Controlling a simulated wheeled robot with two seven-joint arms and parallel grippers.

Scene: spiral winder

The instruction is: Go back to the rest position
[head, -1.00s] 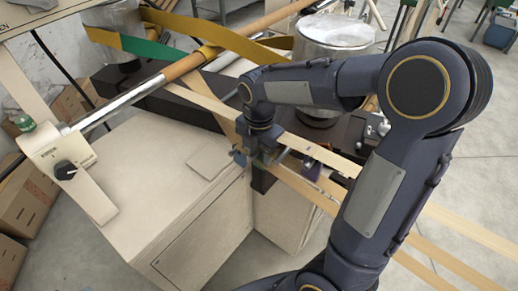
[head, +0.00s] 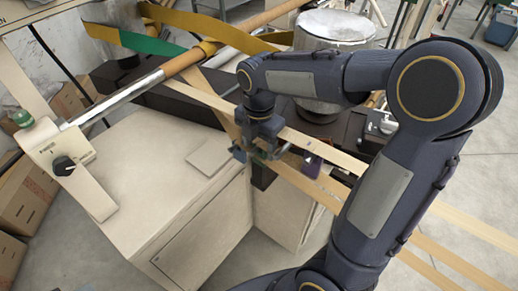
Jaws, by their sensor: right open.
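My right gripper (head: 256,155) hangs from my dark right arm near the middle of the head view. It points down over the tan paper strips (head: 325,186), beside the near edge of the dark machine bed. Its jaws look apart, with nothing seen between them. Whether it touches a strip is hard to tell. My left gripper is not in view.
A cream cabinet (head: 165,180) stands at the left, with a black knob (head: 64,166) on its control panel. A metal drum (head: 335,32) stands behind my arm.

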